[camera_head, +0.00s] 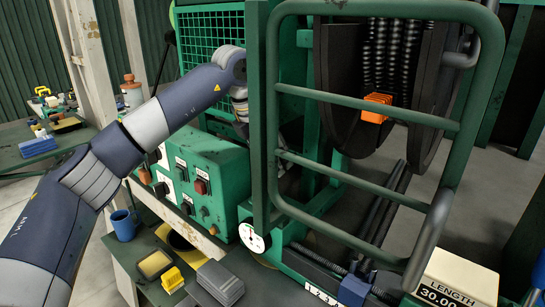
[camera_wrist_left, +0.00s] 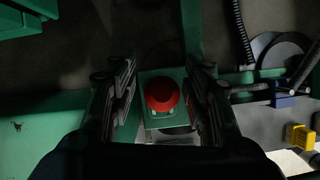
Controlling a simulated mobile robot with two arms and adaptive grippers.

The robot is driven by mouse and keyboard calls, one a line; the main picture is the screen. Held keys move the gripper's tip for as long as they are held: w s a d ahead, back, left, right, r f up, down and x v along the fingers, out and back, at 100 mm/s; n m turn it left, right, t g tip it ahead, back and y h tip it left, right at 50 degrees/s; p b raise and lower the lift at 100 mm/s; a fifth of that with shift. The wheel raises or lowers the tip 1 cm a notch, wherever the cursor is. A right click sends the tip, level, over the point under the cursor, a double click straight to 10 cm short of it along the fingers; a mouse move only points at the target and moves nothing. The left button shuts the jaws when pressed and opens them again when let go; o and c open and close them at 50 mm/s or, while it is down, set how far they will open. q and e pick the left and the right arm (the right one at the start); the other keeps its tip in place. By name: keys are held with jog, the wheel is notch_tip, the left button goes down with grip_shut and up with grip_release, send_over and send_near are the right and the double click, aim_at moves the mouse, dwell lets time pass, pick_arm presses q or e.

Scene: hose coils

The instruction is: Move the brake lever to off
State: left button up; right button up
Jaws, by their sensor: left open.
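My left arm reaches in from the left in the head view. My left gripper (camera_head: 241,118) is at the machine, partly hidden behind a green upright. In the left wrist view my left gripper (camera_wrist_left: 163,78) is open, with one dark finger on each side of a round red knob or button (camera_wrist_left: 162,95). The red piece appears in front of a green part with a pale plate below it. Whether it touches the fingers I cannot tell. I cannot tell whether it belongs to the brake lever; no part is clearly marked as the brake lever. My right gripper is not in view.
A green control box (camera_head: 205,180) with buttons stands below my left arm. A green tube guard frame (camera_head: 375,165) stands to the right, before a black reel (camera_head: 345,90) with an orange block (camera_head: 376,108).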

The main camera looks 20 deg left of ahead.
pick_arm(q)
jog(key=v, duration=1.1)
jog(key=shift+r, duration=0.45)
jog(key=shift+c, duration=0.6)
